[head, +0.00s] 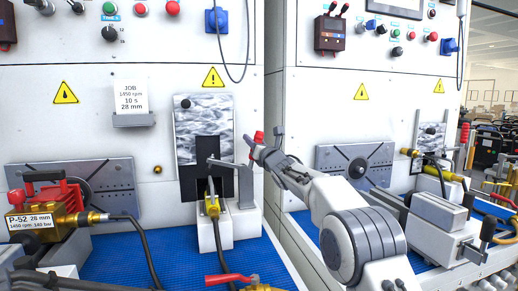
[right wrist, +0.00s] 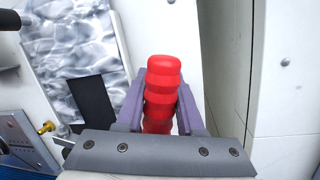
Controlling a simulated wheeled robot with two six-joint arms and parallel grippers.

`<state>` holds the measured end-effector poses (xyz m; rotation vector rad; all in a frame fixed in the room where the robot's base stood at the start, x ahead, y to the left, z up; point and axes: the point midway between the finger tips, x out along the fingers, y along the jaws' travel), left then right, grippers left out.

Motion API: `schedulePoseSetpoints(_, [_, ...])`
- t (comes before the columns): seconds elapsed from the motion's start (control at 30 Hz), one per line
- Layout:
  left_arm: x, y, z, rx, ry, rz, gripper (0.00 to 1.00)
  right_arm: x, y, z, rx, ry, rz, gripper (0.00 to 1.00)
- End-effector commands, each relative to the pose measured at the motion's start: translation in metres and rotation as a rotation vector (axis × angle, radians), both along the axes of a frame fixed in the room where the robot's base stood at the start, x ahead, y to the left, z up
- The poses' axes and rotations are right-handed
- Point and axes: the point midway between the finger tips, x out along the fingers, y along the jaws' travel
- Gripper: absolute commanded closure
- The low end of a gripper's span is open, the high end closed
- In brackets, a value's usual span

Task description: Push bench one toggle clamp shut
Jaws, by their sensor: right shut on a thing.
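The toggle clamp (head: 243,178) of the left bench stands on a white block, in front of a grey patterned plate. Its red handle (head: 259,136) points up in the head view. My right gripper (head: 256,147) is at this handle, reaching in from the right. In the right wrist view the ribbed red grip (right wrist: 162,92) sits upright between my two fingers (right wrist: 160,112), which are shut on it. The handle's lower end is hidden behind the gripper body. My left gripper is not seen.
A yellow pump (head: 66,222) labelled P-52 stands at left, with a black hose. A red-levered valve (head: 232,279) lies at the front of the blue mat (head: 180,258). A second bench (head: 310,110) stands close on the right, beyond a narrow gap.

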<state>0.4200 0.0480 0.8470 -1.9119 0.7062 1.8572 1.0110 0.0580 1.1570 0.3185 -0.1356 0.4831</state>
Motion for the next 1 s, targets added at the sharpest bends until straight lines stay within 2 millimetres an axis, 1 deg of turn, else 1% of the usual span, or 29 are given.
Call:
schedulePoseSetpoints(0.03, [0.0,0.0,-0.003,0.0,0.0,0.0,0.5,-0.001,0.004,-0.003,-0.03,-0.006,0.0,1.0])
schedulePoseSetpoints(0.1, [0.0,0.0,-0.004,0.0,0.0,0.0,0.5,-0.002,0.007,-0.002,-0.064,-0.016,0.001,1.0])
schedulePoseSetpoints(0.33, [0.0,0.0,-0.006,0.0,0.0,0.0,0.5,-0.004,0.014,-0.001,-0.135,-0.039,0.001,1.0])
schedulePoseSetpoints(0.87, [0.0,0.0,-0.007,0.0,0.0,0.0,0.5,-0.005,0.017,-0.001,-0.154,-0.043,0.003,1.0])
schedulePoseSetpoints(0.9, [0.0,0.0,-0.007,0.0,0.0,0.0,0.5,-0.005,0.017,-0.001,-0.154,-0.043,0.003,0.56])
schedulePoseSetpoints(0.97, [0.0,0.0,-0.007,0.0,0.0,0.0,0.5,-0.005,0.017,-0.001,-0.153,-0.044,0.003,0.33])
schedulePoseSetpoints(1.0, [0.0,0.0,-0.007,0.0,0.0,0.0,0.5,-0.005,0.016,-0.001,-0.153,-0.044,0.003,0.33])
